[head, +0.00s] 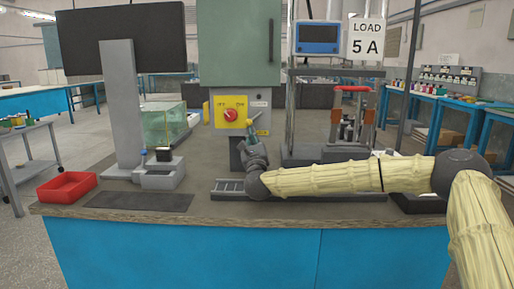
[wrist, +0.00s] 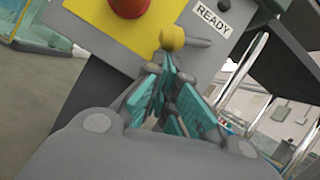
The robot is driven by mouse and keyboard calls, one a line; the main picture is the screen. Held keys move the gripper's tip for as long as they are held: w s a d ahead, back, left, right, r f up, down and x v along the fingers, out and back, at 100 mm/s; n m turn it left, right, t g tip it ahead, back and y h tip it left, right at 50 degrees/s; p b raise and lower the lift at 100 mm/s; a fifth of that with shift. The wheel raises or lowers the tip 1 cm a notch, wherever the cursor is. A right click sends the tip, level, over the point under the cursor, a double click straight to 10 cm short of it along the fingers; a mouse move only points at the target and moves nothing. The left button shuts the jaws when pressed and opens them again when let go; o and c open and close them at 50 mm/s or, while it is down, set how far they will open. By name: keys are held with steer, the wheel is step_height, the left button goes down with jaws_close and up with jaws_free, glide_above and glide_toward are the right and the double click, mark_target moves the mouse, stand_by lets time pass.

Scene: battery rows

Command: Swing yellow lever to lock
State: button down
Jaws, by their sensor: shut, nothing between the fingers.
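The yellow lever's ball knob (wrist: 172,38) sits at the lower edge of the yellow panel in the wrist view, with a short grey shaft running right from it. In the head view the knob (head: 249,122) shows small beside the red round switch (head: 231,115). My gripper (wrist: 174,68) has its teal fingers drawn together with nothing held. Its tips are just below the knob in the wrist view; I cannot tell whether they touch it. In the head view my gripper (head: 251,132) is in front of the panel's lower right.
A READY label (wrist: 212,18) is right of the knob. A metal-framed rig with a red handle (head: 352,89) stands to the right. A monitor (head: 120,40), red tray (head: 67,187) and dark mat (head: 140,201) are left on the bench.

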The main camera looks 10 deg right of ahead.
steer(key=shift+a+r+m, duration=0.15)
steer(key=shift+m, duration=0.15)
steer(key=v, duration=1.2)
